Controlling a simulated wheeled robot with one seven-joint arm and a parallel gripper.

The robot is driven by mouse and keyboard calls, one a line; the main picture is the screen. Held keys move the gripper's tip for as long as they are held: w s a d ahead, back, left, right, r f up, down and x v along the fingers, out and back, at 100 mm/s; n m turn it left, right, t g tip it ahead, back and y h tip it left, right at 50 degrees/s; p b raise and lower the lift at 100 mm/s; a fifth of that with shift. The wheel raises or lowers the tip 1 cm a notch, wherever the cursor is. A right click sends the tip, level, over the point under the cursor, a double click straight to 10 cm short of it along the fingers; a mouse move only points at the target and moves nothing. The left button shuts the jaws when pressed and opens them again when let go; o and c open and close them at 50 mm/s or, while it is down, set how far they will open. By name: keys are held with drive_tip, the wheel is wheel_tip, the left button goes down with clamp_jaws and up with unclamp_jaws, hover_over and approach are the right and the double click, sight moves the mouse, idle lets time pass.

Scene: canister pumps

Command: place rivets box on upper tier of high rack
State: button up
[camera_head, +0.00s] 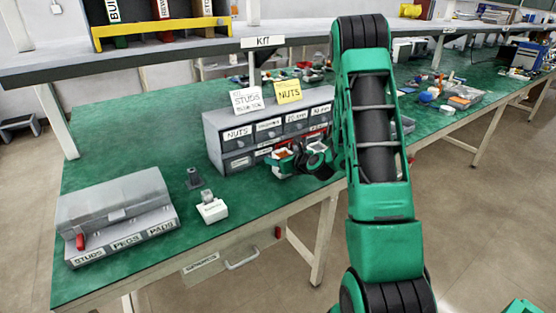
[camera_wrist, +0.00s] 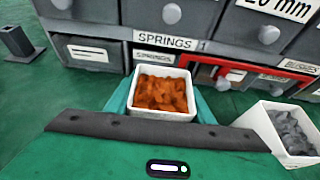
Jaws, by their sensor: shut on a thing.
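My gripper (camera_wrist: 163,105) is shut on a small white open-topped box (camera_wrist: 163,112) filled with orange-brown pieces, with a green finger on each side. No label shows on this box, so I cannot tell from writing that it is the rivets box. In the head view my gripper (camera_head: 297,162) is low in front of the grey drawer cabinet (camera_head: 214,150), partly behind my arm. I cannot tell whether the box touches the bench. A shelf (camera_head: 190,52) with a KIT label runs above the bench; no rack is marked by name.
A second white box (camera_wrist: 310,159) with grey pieces is close on the right. A red frame (camera_wrist: 230,63) edges one cabinet drawer. A small white container (camera_head: 213,212) and a grey case (camera_head: 115,205) stand left on the bench. A yellow-fronted rack (camera_head: 160,28) stands on the shelf.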

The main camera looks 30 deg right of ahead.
drive_tip(key=o, duration=1.3)
drive_tip(key=shift+f, duration=0.1)
drive_tip(key=shift+c, duration=0.2)
